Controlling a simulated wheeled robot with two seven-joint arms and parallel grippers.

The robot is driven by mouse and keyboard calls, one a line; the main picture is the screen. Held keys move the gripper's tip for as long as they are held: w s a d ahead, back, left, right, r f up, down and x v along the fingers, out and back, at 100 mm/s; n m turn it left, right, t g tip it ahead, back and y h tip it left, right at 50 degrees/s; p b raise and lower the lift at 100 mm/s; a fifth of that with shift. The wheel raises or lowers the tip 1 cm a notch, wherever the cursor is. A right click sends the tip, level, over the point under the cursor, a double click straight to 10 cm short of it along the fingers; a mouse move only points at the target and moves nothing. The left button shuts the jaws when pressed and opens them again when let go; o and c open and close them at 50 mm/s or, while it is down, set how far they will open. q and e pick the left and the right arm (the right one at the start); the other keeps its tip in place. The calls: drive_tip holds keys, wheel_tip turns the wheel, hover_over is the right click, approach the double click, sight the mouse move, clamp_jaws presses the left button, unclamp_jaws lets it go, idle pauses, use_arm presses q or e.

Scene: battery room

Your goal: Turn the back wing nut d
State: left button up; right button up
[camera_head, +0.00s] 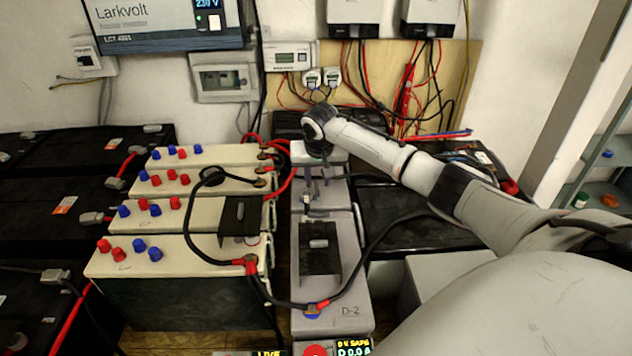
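The long grey battery unit marked D-2 (345,270) stands in the middle. My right arm comes in from the right, and my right gripper (317,180) points down over the back part of the grey unit. Its two fingers show slightly apart. A small upright fitting (307,205) sits just below the fingers; I cannot tell whether they touch it. No wing nut shows clearly at the back. My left gripper is not in view.
Cream batteries (130,262) with red and blue caps stand to the left. A black cable (190,215) loops across them to the grey unit. Black batteries (60,205) stand far left.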

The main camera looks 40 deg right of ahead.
sight(317, 188)
drive_tip(key=shift+x, duration=1.85)
clamp_jaws()
